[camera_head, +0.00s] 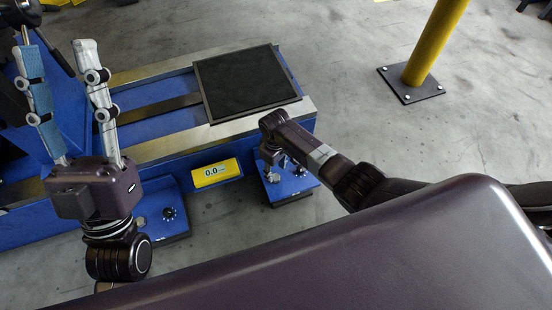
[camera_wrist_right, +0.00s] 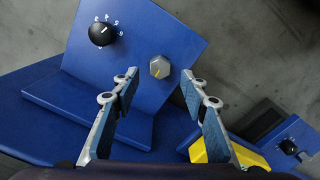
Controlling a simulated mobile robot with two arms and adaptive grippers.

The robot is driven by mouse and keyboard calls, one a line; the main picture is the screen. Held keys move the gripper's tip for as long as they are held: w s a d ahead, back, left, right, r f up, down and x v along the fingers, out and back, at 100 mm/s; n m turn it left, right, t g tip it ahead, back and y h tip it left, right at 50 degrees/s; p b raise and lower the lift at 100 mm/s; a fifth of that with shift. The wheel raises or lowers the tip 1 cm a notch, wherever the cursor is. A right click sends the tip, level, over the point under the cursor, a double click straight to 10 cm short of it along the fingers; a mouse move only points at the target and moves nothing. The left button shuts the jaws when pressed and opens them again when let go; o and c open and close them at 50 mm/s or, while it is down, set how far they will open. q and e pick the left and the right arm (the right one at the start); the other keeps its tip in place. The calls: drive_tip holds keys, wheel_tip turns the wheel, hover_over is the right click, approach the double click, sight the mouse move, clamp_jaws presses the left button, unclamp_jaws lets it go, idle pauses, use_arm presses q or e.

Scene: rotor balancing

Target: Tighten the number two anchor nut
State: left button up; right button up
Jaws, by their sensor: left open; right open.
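My left gripper (camera_head: 53,42) is open and empty, fingers up, at the far left. No plate number is readable.
The blue machine bed (camera_head: 165,150) carries metal rails and a black panel (camera_head: 245,82). A yellow display (camera_head: 216,173) reads 0.0. Another blue plate with a dial (camera_head: 168,213) is at the left. A yellow post (camera_head: 435,42) stands on the floor at the right.

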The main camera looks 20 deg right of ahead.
sight(276, 177)
wheel_tip(276, 177, up, 8)
drive_tip(key=shift+f, duration=0.2)
idle(0.6)
